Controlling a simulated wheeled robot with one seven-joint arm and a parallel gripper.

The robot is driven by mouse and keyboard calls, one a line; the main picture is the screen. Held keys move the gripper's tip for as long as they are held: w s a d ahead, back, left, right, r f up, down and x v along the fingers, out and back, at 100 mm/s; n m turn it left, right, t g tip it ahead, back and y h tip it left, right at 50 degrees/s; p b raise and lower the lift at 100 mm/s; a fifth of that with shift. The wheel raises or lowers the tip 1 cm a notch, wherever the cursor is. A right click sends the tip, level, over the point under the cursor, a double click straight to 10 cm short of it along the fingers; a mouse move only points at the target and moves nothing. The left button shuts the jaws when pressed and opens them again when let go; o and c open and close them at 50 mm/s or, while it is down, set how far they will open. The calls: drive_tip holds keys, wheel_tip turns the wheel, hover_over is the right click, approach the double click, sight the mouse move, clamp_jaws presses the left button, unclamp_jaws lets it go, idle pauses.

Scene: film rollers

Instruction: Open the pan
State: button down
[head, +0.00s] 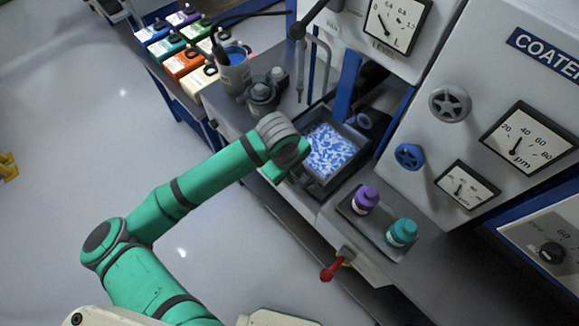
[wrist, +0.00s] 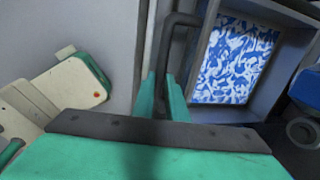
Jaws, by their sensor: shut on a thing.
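The pan (head: 357,152) is a dark grey open-topped tray with a mottled blue-and-white inside, set in the coater's bench. In the wrist view its grey wall (wrist: 204,45) stands right of my fingers, and the blue-and-white surface shows inside. A dark bar handle (wrist: 168,40) bends out from the pan's front. My green gripper (head: 276,172) is at the pan's near left side. In the wrist view its fingers (wrist: 163,90) are shut on the handle. The exact contact is partly hidden by the fingers.
A purple-capped bottle (head: 365,199) and a teal-capped bottle (head: 402,233) stand on a small tray right of the pan. A red-knobbed lever (head: 330,271) sticks out from the bench front.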

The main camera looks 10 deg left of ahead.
drive_tip(key=shift+s+a, duration=0.15)
drive_tip(key=shift+s, duration=0.05)
drive_tip(key=c, duration=1.8)
unclamp_jaws()
drive_tip(key=shift+o, duration=0.2)
wheel_tip(320, 180, up, 11)
drive_tip(key=s+a, duration=0.1)
drive_tip(key=shift+s+f, duration=0.15)
drive_tip(key=shift+s, duration=0.2)
